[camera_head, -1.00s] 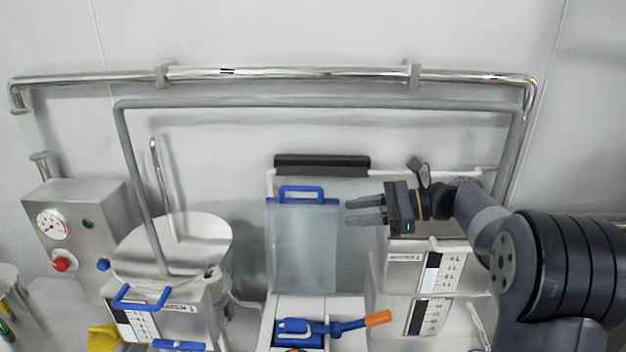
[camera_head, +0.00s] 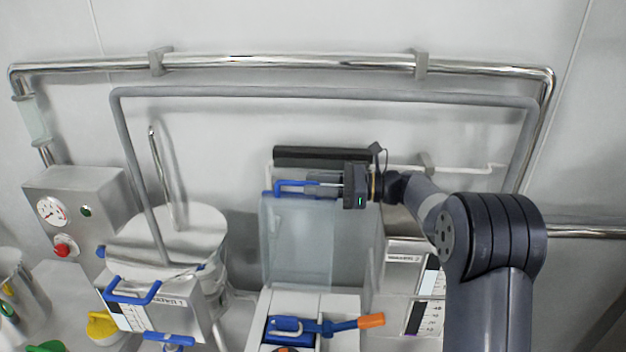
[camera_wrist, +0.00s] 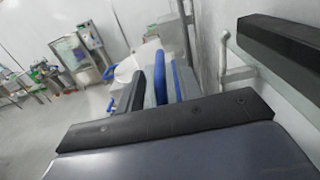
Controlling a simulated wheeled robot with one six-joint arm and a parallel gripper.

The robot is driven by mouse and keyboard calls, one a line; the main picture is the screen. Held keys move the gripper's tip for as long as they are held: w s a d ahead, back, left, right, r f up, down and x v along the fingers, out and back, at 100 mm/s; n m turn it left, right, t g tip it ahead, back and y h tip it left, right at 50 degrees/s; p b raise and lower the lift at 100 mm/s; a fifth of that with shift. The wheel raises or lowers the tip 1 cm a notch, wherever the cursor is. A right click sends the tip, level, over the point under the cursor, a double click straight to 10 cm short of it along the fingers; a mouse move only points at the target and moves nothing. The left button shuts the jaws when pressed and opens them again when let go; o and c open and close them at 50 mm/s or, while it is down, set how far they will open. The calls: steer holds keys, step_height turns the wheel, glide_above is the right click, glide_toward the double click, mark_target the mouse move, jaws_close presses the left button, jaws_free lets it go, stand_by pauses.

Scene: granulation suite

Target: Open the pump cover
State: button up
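The pump cover (camera_head: 297,240) is a translucent upright panel in the middle of the head view. A blue handle (camera_head: 282,187) sits at its top edge. My gripper (camera_head: 318,186) is at the right part of this handle, reaching in from the right. Its fingers look spread, one on either side of the handle bar. In the wrist view the grey fingers (camera_wrist: 173,85) stand close around blue handle parts. Whether they touch the handle is hidden.
A black bar (camera_head: 322,153) is on the wall just behind the cover. A blue valve with an orange-tipped lever (camera_head: 340,326) lies below the cover. A lidded vessel (camera_head: 170,235) stands left, and a grey pipe frame (camera_head: 330,92) spans above.

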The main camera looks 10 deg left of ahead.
steer(key=shift+a, duration=0.55)
jaws_close()
steer(key=shift+s, duration=0.1)
